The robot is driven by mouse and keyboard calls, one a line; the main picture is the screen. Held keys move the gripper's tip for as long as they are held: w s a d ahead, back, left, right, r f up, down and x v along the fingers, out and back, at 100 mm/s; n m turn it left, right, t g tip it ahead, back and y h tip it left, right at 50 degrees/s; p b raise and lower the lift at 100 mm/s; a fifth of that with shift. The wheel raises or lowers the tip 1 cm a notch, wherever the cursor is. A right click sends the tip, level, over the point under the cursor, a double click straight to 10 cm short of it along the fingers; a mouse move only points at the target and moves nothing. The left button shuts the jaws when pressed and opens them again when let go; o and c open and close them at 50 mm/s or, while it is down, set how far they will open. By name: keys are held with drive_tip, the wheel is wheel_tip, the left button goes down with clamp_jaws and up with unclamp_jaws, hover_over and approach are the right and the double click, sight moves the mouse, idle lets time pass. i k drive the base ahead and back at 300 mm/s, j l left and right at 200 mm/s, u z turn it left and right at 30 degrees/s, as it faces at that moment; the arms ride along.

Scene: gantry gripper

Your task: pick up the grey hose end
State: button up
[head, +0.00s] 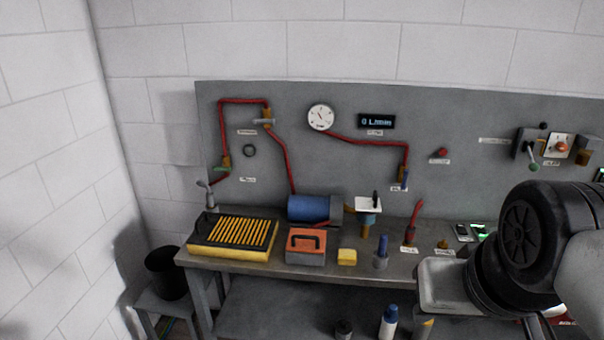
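I cannot pick out a grey hose end with certainty. A small grey bent fitting (207,192) stands at the bench's far left corner, by the panel; it is too small to tell whether it is a hose end. Red hoses (284,160) run over the grey wall panel, and one short red hose piece (415,212) stands upright on the bench. My arm reaches in at the lower right, in front of the bench, and covers its right part. My gripper's fingers do not show.
The grey bench (230,263) carries a yellow-black slotted tray (193,250), an orange-topped box (306,258), a blue cylinder (308,208), a yellow block (347,257) and small fittings. A black bucket (166,272) stands left of the bench. Bottles (388,322) stand below its front edge.

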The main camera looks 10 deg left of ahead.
sight(210, 198)
drive_tip(key=i+j, duration=0.25)
drive_tip(key=j, duration=0.3)
drive_tip(key=i+j+u, duration=0.15)
drive_tip(key=i+j, duration=0.15)
drive_tip(key=j, duration=0.2)
drive_tip(key=i+j, duration=0.3)
drive_tip(key=j, duration=0.2)
drive_tip(key=i+j+u, duration=0.15)
drive_tip(key=j, duration=0.35)
drive_tip(key=i+j, duration=0.45)
drive_tip(key=j+u, duration=0.05)
